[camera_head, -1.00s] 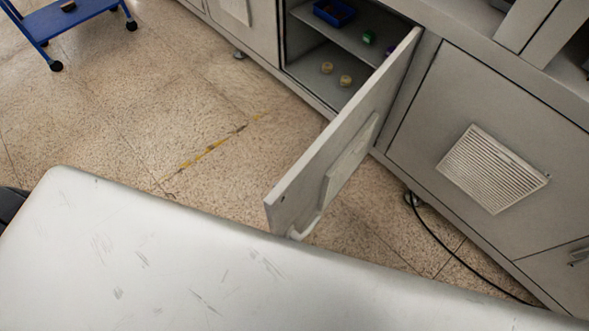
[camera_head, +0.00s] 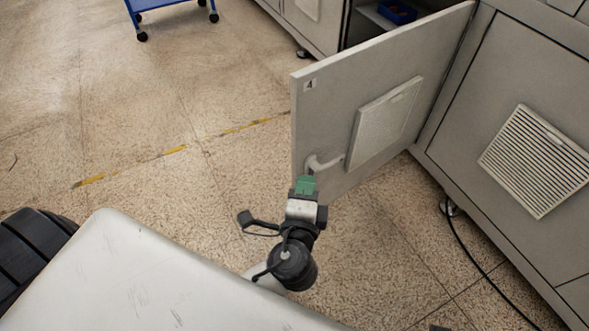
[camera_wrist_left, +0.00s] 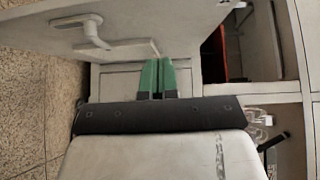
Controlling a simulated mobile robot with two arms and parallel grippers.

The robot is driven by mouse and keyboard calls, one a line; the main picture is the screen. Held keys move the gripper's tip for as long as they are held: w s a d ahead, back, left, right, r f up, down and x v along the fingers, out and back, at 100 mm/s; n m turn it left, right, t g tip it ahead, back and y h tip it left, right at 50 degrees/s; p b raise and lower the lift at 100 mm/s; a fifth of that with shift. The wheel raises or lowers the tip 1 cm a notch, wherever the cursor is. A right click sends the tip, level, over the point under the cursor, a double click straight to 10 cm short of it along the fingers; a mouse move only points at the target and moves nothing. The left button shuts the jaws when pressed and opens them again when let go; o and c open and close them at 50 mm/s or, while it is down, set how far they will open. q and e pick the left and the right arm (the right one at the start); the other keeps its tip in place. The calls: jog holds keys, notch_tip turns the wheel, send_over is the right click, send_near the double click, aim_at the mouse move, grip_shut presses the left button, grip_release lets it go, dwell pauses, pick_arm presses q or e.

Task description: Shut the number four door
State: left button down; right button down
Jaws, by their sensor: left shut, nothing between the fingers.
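The number four door (camera_head: 335,110) stands open, swung out from the cabinet and hinged on its right side. Its outer face shows a small "4" label (camera_head: 310,85), a vent panel and a pale lever handle (camera_head: 322,163) near its lower free edge. My left gripper (camera_head: 306,184), with green fingertips, is just below the handle in the head view. In the left wrist view its fingers (camera_wrist_left: 157,76) are together and empty. The door (camera_wrist_left: 150,15) spans the top there, its handle (camera_wrist_left: 92,32) left of the fingertips. I cannot tell whether they touch the door.
The cabinet opening behind the door is mostly hidden; a blue bin (camera_head: 397,12) shows on its shelf. A closed vented panel (camera_head: 480,130) is to the right. A black cable (camera_head: 465,250) lies on the floor. A blue cart (camera_head: 170,5) stands far left. Floor left of the door is clear.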

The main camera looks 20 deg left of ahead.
pick_arm(q)
jog(key=r, duration=0.1)
send_near(300, 125)
jog(key=w+d, duration=0.2)
jog(key=w, duration=0.3)
jog(key=a, duration=0.2)
jog(key=shift+w+a+f, duration=0.15)
jog(key=shift+w+a, duration=0.15)
jog(key=shift+w, duration=0.1)
jog(key=shift+w+a, duration=0.25)
jog(key=shift+a, duration=0.3)
